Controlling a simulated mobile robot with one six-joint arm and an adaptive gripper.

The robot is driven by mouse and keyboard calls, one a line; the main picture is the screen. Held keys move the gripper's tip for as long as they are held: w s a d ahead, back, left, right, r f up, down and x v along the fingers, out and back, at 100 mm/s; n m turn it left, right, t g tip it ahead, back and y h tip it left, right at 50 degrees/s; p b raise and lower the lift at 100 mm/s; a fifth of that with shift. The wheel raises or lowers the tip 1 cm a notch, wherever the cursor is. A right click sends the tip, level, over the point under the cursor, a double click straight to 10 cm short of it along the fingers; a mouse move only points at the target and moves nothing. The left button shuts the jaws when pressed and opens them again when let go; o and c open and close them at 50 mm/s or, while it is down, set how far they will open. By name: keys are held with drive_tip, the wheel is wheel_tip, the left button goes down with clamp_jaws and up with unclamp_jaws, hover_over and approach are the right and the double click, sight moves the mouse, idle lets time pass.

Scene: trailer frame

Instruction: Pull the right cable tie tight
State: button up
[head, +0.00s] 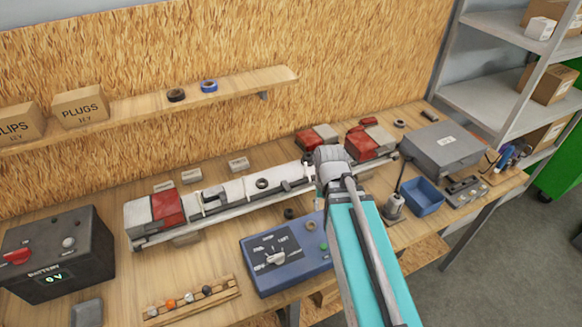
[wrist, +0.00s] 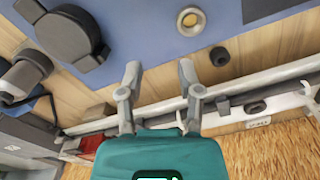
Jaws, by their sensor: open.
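The trailer frame (head: 225,208) is a long pale beam on the bench, with red and white lamps at its ends. A thin white band, likely a cable tie (head: 246,187), crosses it near the middle. I cannot make out the right cable tie for certain; my arm covers part of the beam's right half. In the wrist view my gripper (wrist: 157,78) is open and empty. Its two fingers stand apart in front of the beam (wrist: 155,112). The head view hides the fingertips behind my arm.
A blue switch box (head: 287,262) stands in front of the beam, with a blue bin (head: 424,196) and grey case (head: 440,148) to the right. A black battery box (head: 55,255) is at the left. A shelf (head: 225,88) runs above.

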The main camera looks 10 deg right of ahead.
sight(306, 163)
drive_tip(key=w+a+r+m+p, duration=0.1)
drive_tip(key=w+r+m+p, duration=0.5)
drive_tip(key=w, duration=0.3)
drive_tip(key=w+a+r+m+p, duration=0.1)
drive_tip(key=w+r+m+p, duration=0.6)
drive_tip(key=w, duration=0.3)
drive_tip(key=shift+a+r, duration=0.3)
drive_tip(key=shift+r, duration=0.25)
drive_tip(key=shift+w+f, duration=0.1)
drive_tip(key=shift+f, duration=0.1)
wheel_tip(306, 163, down, 14)
drive_tip(key=b, duration=1.3)
drive_tip(key=shift+r+b, duration=0.25)
drive_tip(key=shift+b, duration=0.05)
clamp_jaws()
